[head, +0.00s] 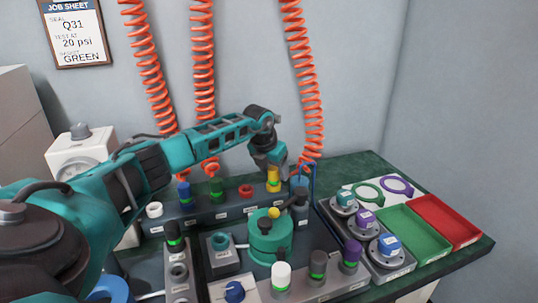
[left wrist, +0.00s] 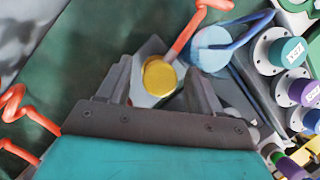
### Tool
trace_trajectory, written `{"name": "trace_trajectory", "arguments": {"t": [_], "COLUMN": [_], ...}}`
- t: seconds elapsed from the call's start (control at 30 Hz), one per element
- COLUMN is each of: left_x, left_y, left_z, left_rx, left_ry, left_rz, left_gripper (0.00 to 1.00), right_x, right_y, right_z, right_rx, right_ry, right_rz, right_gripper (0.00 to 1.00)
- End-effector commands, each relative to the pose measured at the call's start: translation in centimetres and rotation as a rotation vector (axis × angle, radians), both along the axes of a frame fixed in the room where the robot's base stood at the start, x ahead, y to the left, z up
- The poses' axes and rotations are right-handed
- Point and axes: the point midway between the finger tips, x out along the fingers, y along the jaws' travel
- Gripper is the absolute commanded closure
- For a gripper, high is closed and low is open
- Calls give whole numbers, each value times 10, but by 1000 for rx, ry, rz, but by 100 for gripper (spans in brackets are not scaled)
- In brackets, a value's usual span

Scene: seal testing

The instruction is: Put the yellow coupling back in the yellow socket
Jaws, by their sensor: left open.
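The yellow coupling (head: 273,178) stands upright at the right end of the back socket rail (head: 222,214), where the yellow socket is hidden beneath it. I cannot tell whether it is fully seated. My left gripper (head: 271,166) reaches down over it from above. In the left wrist view, the coupling's round yellow top (left wrist: 158,77) shows between the two open fingers of my left gripper (left wrist: 162,82), with a gap on the right side. An orange hose runs to the coupling there. My right gripper is not in view.
Blue (head: 184,192) and green (head: 216,187) couplings and an open red socket (head: 246,191) stand along the rail. A green vessel (head: 268,238) stands in front. A light blue round-topped post (left wrist: 211,46) is close beside the coupling. Green (head: 412,232) and red (head: 446,221) trays lie right.

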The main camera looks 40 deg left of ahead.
Motion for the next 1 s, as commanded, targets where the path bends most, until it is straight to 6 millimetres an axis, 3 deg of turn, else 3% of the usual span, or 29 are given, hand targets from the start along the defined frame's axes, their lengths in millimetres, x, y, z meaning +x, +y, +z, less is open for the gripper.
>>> {"name": "trace_trajectory", "arguments": {"t": [0.3, 0.5, 0.7, 1.0], "left_x": [-25, -39, -45, -46], "left_y": [-3, -5, -6, -6], "left_z": [67, 99, 112, 113], "left_rx": [3, 3, 2, 2], "left_ry": [-7, -5, -4, -4], "left_rz": [1, 3, 5, 5], "left_gripper": [33, 33, 33, 33], "right_x": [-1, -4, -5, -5], "right_y": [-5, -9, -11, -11], "right_z": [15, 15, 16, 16], "right_rx": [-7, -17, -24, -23], "right_ry": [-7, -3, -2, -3], "right_rz": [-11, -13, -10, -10], "right_gripper": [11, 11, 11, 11]}}
